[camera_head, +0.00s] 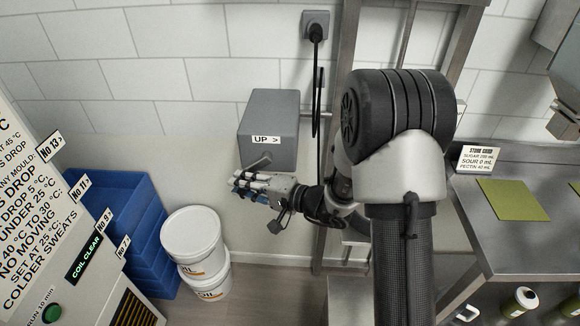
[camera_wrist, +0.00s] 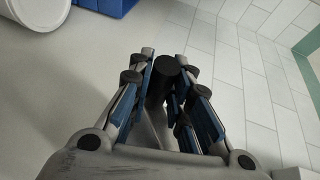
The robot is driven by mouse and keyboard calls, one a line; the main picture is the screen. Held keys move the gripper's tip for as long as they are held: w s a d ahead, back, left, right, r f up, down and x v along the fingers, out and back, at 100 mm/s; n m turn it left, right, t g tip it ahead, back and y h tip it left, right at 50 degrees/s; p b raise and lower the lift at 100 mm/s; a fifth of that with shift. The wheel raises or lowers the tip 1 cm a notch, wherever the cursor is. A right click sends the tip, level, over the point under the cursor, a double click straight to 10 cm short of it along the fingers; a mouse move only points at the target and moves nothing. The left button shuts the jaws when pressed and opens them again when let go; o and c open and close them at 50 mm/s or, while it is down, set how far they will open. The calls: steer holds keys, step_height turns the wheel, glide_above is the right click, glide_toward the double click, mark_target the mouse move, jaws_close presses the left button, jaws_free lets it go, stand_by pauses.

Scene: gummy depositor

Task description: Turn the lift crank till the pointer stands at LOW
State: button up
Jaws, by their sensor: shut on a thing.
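The lift's grey box (camera_head: 256,113) is mounted low on the tiled wall and carries an "UP >" label (camera_head: 267,140). A short crank arm (camera_head: 258,162) shows at its lower front. My gripper (camera_head: 243,184) is just below the box, reaching in from the right. In the wrist view my gripper (camera_wrist: 165,92) is shut on the dark round crank knob (camera_wrist: 168,72), which sits between the blue-padded fingers. In the head view the fingers hide the knob. The pointer and any LOW mark cannot be seen in either view.
Blue crates (camera_head: 122,215) and stacked white tubs (camera_head: 191,236) stand left of the gripper. A steel frame post (camera_head: 343,60) and hanging black cable (camera_head: 317,90) are close on the right. A steel counter (camera_head: 477,219) holds a green mat (camera_head: 513,200).

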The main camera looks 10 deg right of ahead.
steer(key=shift+s+d+f, duration=0.25)
steer(key=shift+d+f, duration=0.25)
steer(key=shift+d, duration=0.05)
steer(key=shift+s+d+f, duration=0.2)
steer(key=shift+d+f, duration=0.3)
steer(key=shift+d, duration=0.05)
steer(key=shift+s+d+f, duration=0.15)
steer(key=shift+s+d, duration=0.15)
steer(key=shift+d, duration=0.5)
steer(key=shift+s+d+f, duration=0.15)
steer(key=shift+s+d, duration=0.15)
steer(key=shift+d, duration=0.5)
steer(key=d, duration=0.2)
steer(key=d+r, duration=0.1)
steer(key=shift+s, duration=0.4)
